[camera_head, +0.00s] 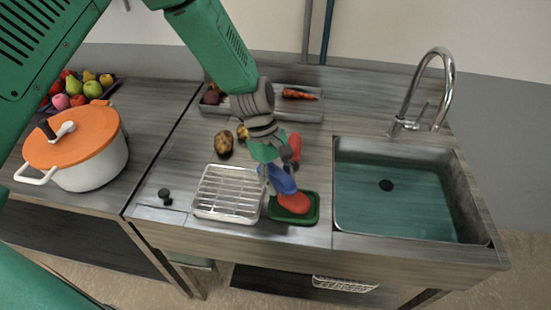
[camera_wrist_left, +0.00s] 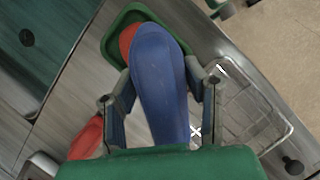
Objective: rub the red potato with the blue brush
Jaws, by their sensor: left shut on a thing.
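My left gripper (camera_head: 275,160) is shut on the blue brush (camera_head: 281,181), which points down toward the green tray (camera_head: 271,212). In the left wrist view the brush (camera_wrist_left: 157,85) lies between the two fingers (camera_wrist_left: 160,97). The red potato (camera_head: 295,203) is in the green tray; in the left wrist view it (camera_wrist_left: 127,40) is partly hidden behind the brush's far end. The brush end is over or against the potato; I cannot tell whether they touch. My right gripper is not in view.
A wire rack (camera_head: 228,193) stands left of the tray, the sink (camera_head: 400,195) right. Another red item (camera_head: 295,143) lies behind the gripper. Brown potatoes (camera_head: 224,143) and a grey tray (camera_head: 312,109) with a carrot are farther back. An orange-lidded pot (camera_head: 92,165) stands left.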

